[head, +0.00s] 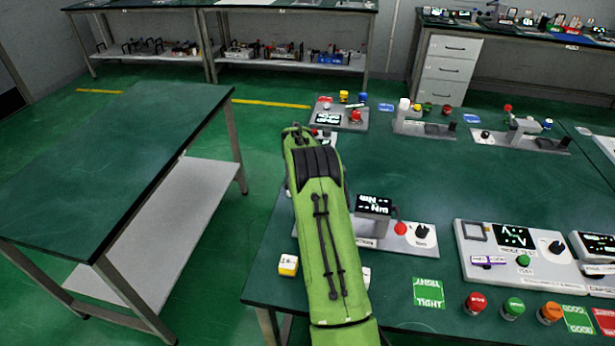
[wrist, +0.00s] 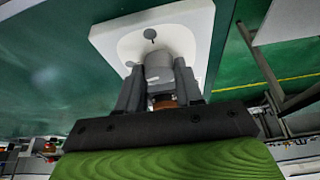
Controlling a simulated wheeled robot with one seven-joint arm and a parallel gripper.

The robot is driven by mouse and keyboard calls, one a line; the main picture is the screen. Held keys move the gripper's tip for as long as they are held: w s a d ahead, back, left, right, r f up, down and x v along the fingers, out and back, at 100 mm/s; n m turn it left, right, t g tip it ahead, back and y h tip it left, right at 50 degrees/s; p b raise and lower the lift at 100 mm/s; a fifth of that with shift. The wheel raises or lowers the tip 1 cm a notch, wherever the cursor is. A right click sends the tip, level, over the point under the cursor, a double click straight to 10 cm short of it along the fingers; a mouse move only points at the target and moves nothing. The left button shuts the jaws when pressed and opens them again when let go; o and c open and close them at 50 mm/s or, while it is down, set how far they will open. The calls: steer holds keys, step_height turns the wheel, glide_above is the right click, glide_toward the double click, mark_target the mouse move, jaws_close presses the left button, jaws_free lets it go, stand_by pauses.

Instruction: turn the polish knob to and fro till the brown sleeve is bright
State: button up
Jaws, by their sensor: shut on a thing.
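In the wrist view my gripper (wrist: 160,92) is shut, with its two dark fingers on either side of a grey round piece (wrist: 158,68). I take this piece to be the polish knob; no label on it is readable. It stands on a white plate (wrist: 112,38) with rounded corners. A small brown band (wrist: 163,102) shows between the fingers, nearer the palm. It may be the brown sleeve, and it looks dull. In the head view my green arm hides the gripper and what it holds.
A small console with a display (head: 373,206), a red button and a black knob stands right of my arm. A panel with a screen (head: 513,236) is further right. A yellow-and-white block (head: 288,265) lies at the left edge. A separate green-topped table (head: 125,150) stands at left.

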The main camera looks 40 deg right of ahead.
steer(key=shift+m, duration=0.6)
steer(key=shift+m+g, duration=0.3)
steer(key=o, duration=1)
steer(key=shift+o, duration=0.2)
steer(key=p+v, duration=0.2)
steer(key=v, duration=1.3)
steer(key=shift+a+r, duration=0.25)
